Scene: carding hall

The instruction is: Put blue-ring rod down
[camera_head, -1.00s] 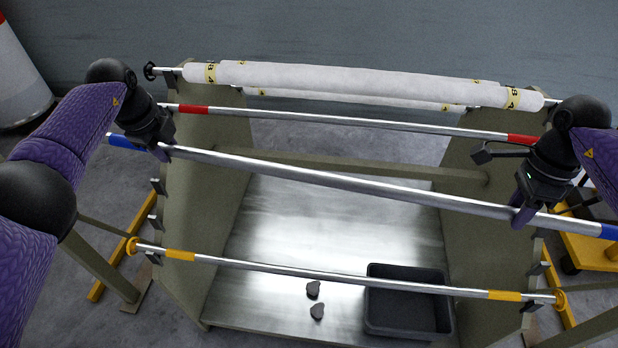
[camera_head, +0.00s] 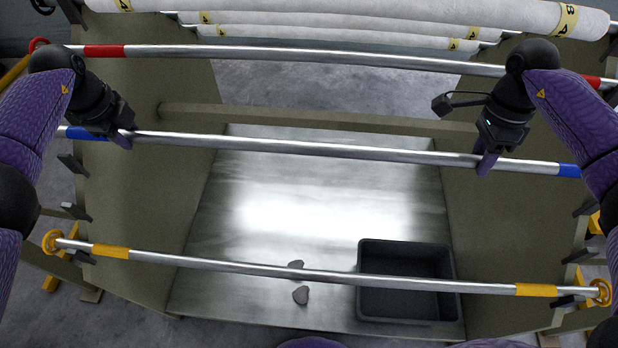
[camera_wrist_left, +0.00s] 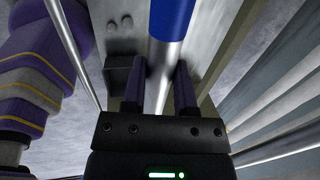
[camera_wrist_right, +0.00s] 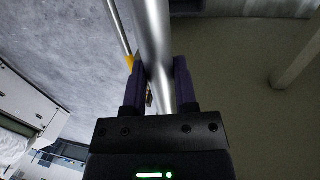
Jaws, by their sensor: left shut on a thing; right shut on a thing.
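The blue-ring rod (camera_head: 300,147) is a long silver bar with a blue band near each end. It spans the frame's width in the head view, tilted slightly down to the right. My left gripper (camera_head: 126,138) is shut on it just inside the left blue band. My right gripper (camera_head: 485,163) is shut on it just inside the right blue band. In the left wrist view the rod's blue band (camera_wrist_left: 172,18) shows beyond the fingers. In the right wrist view the bare rod (camera_wrist_right: 152,40) runs between the fingers. Whether its ends touch any bracket, I cannot tell.
A red-ring rod (camera_head: 300,56) lies behind and a yellow-ring rod (camera_head: 320,276) in front. Brackets (camera_head: 76,211) stick out from the frame's side panels (camera_head: 140,190). A dark tray (camera_head: 408,312) and two grey lumps (camera_head: 300,294) are on the metal floor below. White rolls (camera_head: 400,15) lie at the back.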

